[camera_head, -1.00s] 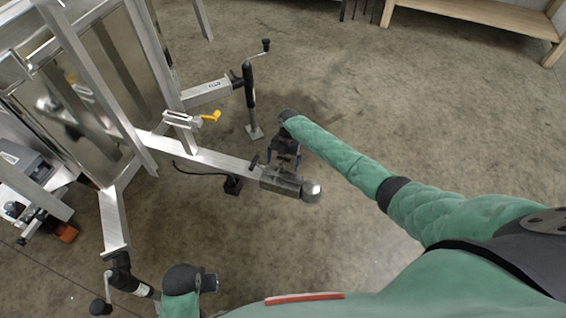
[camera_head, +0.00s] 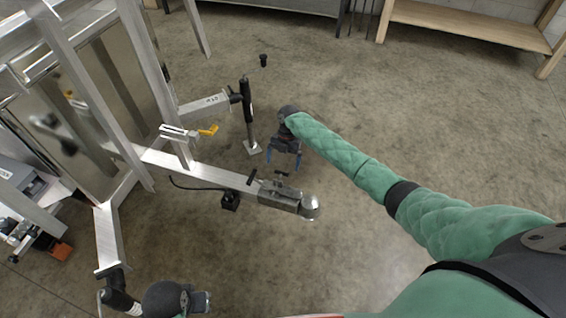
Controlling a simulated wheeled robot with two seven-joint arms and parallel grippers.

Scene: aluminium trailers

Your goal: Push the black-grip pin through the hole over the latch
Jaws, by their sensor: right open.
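The metal coupler (camera_head: 279,196) with its silver ball-shaped end (camera_head: 309,208) sits at the front of the trailer drawbar. A small dark piece (camera_head: 281,172), which looks like the pin's black grip, shows at the coupler's far side. Another short black handle (camera_head: 252,176) stands at the coupler's rear; I cannot tell which part is the latch, and the hole is too small to see. My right gripper (camera_head: 283,160), with blue fingertips, is open just beyond the small dark piece, with nothing visible between its fingers. My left gripper (camera_head: 200,302) is at the bottom edge, partly cut off.
The aluminium trailer frame (camera_head: 111,237) fills the left side. A jack stand (camera_head: 248,115) with a crank and a yellow-handled clamp (camera_head: 207,131) rise behind the drawbar. A wooden bench (camera_head: 470,18) stands at the back right.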

